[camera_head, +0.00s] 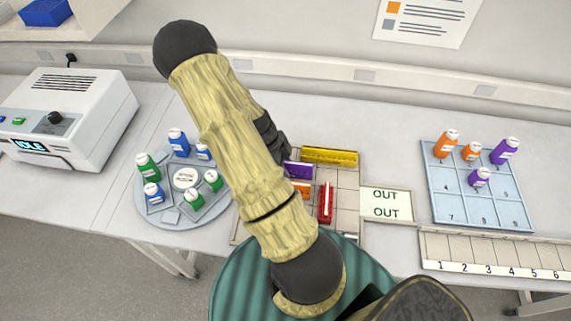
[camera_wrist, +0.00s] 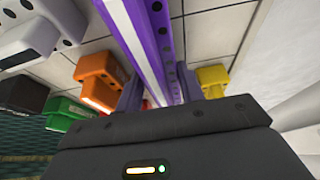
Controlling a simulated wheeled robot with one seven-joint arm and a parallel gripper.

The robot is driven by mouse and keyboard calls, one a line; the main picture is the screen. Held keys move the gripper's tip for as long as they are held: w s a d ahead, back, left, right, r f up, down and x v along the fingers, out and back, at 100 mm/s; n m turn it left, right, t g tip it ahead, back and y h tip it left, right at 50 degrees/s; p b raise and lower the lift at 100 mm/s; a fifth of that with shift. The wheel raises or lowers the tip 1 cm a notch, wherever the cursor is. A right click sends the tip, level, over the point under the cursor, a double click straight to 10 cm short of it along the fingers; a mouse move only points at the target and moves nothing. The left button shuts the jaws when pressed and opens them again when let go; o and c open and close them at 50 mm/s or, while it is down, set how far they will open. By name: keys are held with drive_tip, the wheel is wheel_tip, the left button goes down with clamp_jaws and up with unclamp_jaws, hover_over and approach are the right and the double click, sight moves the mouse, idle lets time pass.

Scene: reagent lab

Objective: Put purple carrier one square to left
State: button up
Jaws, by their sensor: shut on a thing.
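The purple carrier (camera_head: 299,170) is a long bar on the gridded board (camera_head: 347,178), partly hidden by my arm in the head view. In the wrist view the purple carrier (camera_wrist: 152,42) runs between the two fingers of my gripper (camera_wrist: 160,92), which is shut on it. I cannot tell whether it touches the board or is held just above it. A yellow carrier (camera_head: 330,156) lies behind it. An orange carrier (camera_head: 302,188) is just in front of it, and a red carrier (camera_head: 325,203) stands front right. The squares to its left are hidden by my arm.
A round tray (camera_head: 150,216) with green and blue bottles is left of the board. An OUT mat (camera_head: 386,204) adjoins the board's right side. A blue rack (camera_head: 447,188) with orange and purple bottles and a numbered strip (camera_head: 490,252) are farther right. A white machine (camera_head: 75,115) reads IDLE.

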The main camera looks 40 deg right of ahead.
drive_tip(key=shift+f, duration=0.2)
drive_tip(key=o, duration=1.1)
drive_tip(key=shift+r, duration=0.1)
drive_tip(key=shift+r, duration=0.2)
drive_tip(key=shift+w+r, duration=0.2)
drive_tip(key=shift+r, duration=0.05)
drive_tip(key=b+v, duration=0.2)
drive_tip(key=v, duration=0.9)
drive_tip(key=shift+a+r, duration=0.15)
drive_tip(key=shift+a, duration=0.05)
